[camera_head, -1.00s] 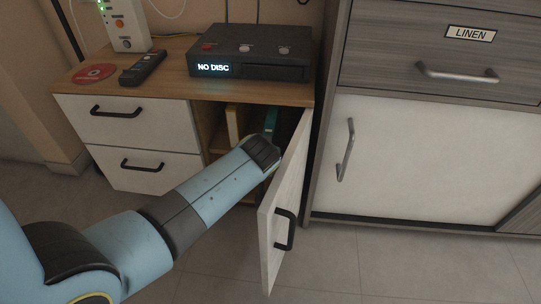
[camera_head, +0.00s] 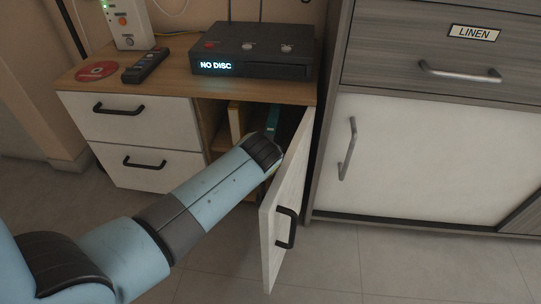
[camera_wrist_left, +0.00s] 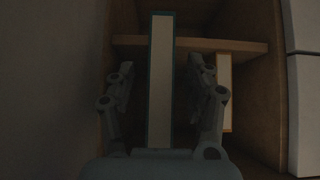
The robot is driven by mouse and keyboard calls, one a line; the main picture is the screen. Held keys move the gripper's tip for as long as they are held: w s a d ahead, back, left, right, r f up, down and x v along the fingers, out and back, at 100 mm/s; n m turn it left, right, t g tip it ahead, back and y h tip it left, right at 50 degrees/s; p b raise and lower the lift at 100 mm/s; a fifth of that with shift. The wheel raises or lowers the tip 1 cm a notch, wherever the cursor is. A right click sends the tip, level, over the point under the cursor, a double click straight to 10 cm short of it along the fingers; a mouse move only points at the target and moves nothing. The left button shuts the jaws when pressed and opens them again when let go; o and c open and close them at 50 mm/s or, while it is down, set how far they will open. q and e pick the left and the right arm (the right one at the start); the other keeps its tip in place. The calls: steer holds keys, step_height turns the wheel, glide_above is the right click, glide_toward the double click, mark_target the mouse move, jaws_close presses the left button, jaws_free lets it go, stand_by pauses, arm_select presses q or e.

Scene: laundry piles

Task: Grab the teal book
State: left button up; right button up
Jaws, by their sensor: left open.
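The teal book (camera_head: 273,117) stands upright inside the open cabinet compartment, partly hidden by my left arm. In the dim left wrist view the book (camera_wrist_left: 161,90) shows as a tall, pale page block with thin teal cover edges. My left gripper (camera_wrist_left: 161,72) is open, with one finger on each side of the book and a gap showing on both sides. In the head view its fingers are hidden behind my arm and the compartment. My right gripper is in neither view.
A yellow-orange book (camera_head: 235,122) stands left of the teal one and shows at the right in the wrist view (camera_wrist_left: 224,92). The open cabinet door (camera_head: 284,205) stands close right of my arm. A wooden shelf (camera_wrist_left: 255,47) lies behind the books.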

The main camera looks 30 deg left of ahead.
arm_select(q)
steer(key=v, duration=0.6)
arm_select(e)
steer(key=shift+s, duration=0.1)
arm_select(q)
steer(key=t+y+p, duration=0.2)
steer(key=t, duration=0.1)
glide_toward(275, 110)
steer(key=b+x, duration=0.1)
steer(key=x, duration=0.2)
steer(key=shift+a+f+b, duration=0.15)
steer(key=shift+f+b, duration=0.15)
steer(key=shift+b, duration=0.1)
steer(key=shift+w+a+f, duration=0.2)
steer(key=shift+w+a, duration=0.05)
steer(key=shift+w, duration=0.25)
steer(key=b+x, duration=0.2)
steer(key=x, duration=0.2)
steer(key=shift+w+f, duration=0.2)
steer(key=shift+w, duration=0.05)
steer(key=shift+w+a, duration=0.1)
steer(key=shift+w, duration=0.1)
steer(key=shift+r, duration=0.1)
jaws_close()
arm_select(e)
steer(key=w+r, duration=0.1)
steer(key=w+a+r+t, duration=0.1)
steer(key=shift+a+r, duration=0.1)
steer(key=shift+r, duration=0.25)
